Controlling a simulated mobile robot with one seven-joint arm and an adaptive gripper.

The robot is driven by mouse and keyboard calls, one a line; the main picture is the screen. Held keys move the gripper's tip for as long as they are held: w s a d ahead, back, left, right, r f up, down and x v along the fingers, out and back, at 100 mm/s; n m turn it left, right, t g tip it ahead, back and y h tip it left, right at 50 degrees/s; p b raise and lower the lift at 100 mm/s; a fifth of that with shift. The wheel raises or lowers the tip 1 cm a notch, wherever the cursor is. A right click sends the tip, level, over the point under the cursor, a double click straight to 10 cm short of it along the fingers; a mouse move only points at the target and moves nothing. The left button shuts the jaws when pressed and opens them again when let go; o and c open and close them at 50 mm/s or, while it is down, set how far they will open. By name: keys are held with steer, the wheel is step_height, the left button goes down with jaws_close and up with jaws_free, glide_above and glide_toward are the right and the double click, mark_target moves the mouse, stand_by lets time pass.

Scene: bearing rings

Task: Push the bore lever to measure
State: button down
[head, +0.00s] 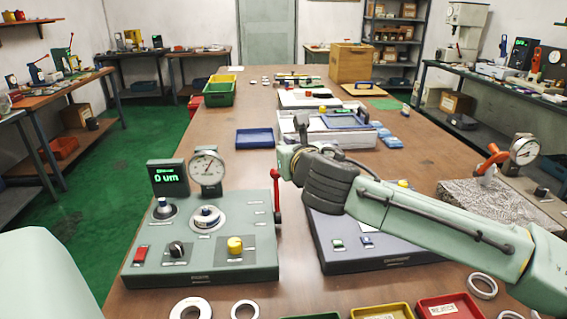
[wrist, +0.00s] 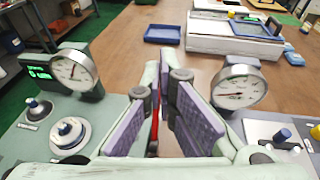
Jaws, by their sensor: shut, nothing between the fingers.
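The green measuring station (head: 260,262) stands at the front left of the bench. Its display (head: 167,177) reads "0 um" beside a round dial gauge (head: 207,167). A ring (head: 207,219) sits on its post. The red-handled lever (head: 277,200) stands upright at the station's right edge. My gripper (head: 287,160) is at the top of this lever, shut and empty; whether it touches is unclear. In the wrist view the fingers (wrist: 164,72) point forward, and a strip of the red lever (wrist: 155,128) shows, partly hidden by the left finger.
A second, dark station (head: 375,262) lies under my arm, with a dial (wrist: 239,88) in the wrist view. Loose rings (head: 190,308) and red (head: 450,306) and yellow (head: 382,312) trays line the front.

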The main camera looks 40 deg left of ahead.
steer(key=shift+s+d+r, duration=0.15)
steer(key=shift+d+r, duration=0.25)
steer(key=shift+r, duration=0.35)
steer(key=shift+s+d+r, duration=0.15)
steer(key=shift+d+r, duration=0.2)
steer(key=shift+r, duration=0.4)
